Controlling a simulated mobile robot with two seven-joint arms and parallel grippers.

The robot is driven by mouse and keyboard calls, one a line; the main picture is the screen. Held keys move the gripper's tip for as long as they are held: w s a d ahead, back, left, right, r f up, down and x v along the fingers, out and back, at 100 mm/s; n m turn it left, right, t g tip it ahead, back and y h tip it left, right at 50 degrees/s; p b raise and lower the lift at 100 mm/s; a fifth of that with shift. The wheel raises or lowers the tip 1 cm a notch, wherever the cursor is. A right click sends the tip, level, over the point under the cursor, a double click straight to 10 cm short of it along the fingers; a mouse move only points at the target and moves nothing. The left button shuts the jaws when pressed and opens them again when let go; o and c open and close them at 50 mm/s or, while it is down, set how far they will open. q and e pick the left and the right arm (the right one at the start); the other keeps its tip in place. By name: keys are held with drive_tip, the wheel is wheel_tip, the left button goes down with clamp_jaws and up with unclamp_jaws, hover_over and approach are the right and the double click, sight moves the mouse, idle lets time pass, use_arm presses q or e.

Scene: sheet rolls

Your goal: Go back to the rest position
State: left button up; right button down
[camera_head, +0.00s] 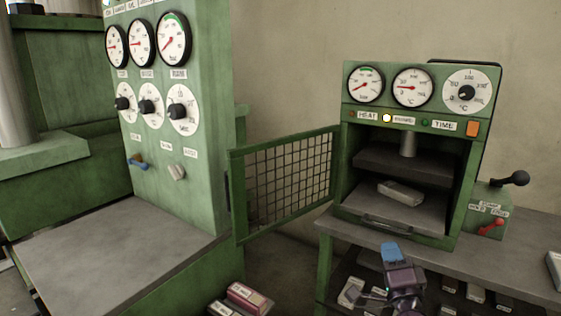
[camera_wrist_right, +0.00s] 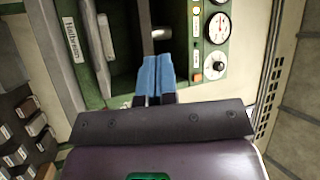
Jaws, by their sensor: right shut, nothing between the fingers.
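My right gripper (camera_head: 391,254) is at the lower right of the head view, in front of the table edge below the small green press (camera_head: 450,185). Its blue fingertips are together with nothing between them. They show in the right wrist view (camera_wrist_right: 155,75) too, in front of the press opening. The press's mesh door (camera_head: 285,185) stands open to the left. A pale block (camera_head: 400,193) lies on the plate inside the press, apart from my gripper. My left gripper is not in these views.
A grey table (camera_head: 500,268) carries the press. A lever box with a black knob and red handle (camera_head: 490,215) stands on its right. Several labelled blocks (camera_head: 476,294) lie below. A large green machine with gauges (camera_head: 165,100) and a grey bed (camera_head: 115,255) fills the left.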

use_arm(q)
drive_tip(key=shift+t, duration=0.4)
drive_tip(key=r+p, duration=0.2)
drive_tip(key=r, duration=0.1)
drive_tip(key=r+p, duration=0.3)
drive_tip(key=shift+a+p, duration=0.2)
drive_tip(key=shift+p, duration=0.15)
use_arm(e)
drive_tip(key=s+d+f+n+g, duration=0.1)
drive_tip(key=s+f+n+g, duration=0.2)
drive_tip(key=s, duration=0.9)
drive_tip(key=s+d+f+n+g, duration=0.1)
drive_tip(key=s+f+n+g, duration=0.3)
drive_tip(key=s+f+n, duration=0.3)
drive_tip(key=s+d+f+n+g, duration=0.1)
drive_tip(key=s+f+n+g, duration=0.3)
drive_tip(key=s+f, duration=0.8)
drive_tip(key=s+n, duration=0.1)
drive_tip(key=s, duration=0.5)
drive_tip(key=shift+s+n, duration=0.4)
